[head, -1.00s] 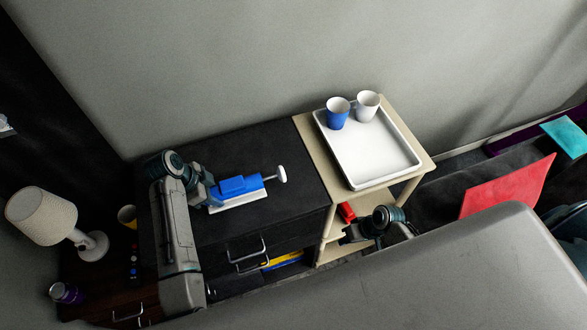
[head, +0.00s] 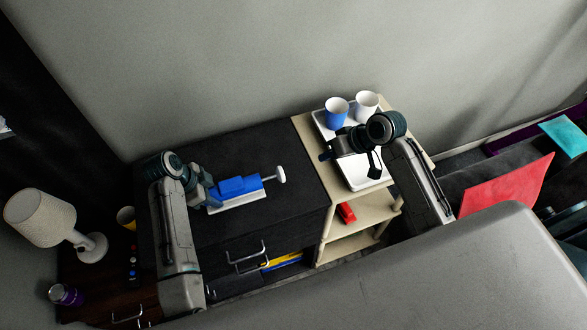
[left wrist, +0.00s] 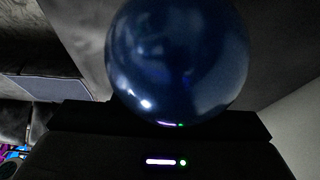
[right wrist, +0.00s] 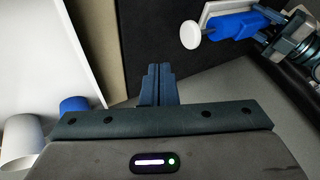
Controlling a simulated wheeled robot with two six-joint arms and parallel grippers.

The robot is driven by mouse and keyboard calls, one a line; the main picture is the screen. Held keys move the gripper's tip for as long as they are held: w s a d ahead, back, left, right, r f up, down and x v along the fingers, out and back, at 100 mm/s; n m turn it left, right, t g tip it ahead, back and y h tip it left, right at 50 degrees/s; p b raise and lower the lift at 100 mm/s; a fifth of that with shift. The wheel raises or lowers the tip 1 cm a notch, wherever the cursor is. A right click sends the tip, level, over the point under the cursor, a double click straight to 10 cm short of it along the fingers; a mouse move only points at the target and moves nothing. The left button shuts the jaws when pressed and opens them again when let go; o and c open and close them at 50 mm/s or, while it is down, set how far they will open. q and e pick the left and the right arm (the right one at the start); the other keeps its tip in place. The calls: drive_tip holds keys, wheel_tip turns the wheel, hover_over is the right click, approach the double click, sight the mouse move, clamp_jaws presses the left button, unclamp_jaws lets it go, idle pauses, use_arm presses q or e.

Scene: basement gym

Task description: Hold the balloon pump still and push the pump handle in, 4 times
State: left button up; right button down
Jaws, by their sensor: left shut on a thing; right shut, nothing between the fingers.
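The balloon pump (head: 239,187) has a blue body on a white base and lies on the black cabinet top. Its white handle (head: 281,175) sticks out to the right on a visible length of rod. My left gripper (head: 210,195) is shut on the pump's left end. In the left wrist view a shiny dark blue round shape (left wrist: 178,60) hides the fingers. My right gripper (head: 327,155) is shut and empty, above the tray's left edge, to the right of the handle and apart from it. The right wrist view shows its closed fingers (right wrist: 158,72), with the handle (right wrist: 190,35) beyond.
A white tray (head: 362,184) with a blue cup (head: 336,111) and a white cup (head: 367,104) stands on the wooden shelf unit to the right. A red thing (head: 346,212) lies on a lower shelf. A lamp (head: 45,218) stands far left. The cabinet top around the handle is clear.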

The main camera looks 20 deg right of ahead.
sight(281, 174)
drive_tip(key=x, duration=0.9)
drive_tip(key=shift+f, duration=0.1)
drive_tip(key=a, duration=0.3)
drive_tip(key=shift+w+a+f, duration=0.15)
drive_tip(key=shift+a+f, duration=0.05)
drive_tip(key=shift+f, duration=0.15)
drive_tip(key=shift+a, duration=0.5)
drive_tip(key=shift+a, duration=2.65)
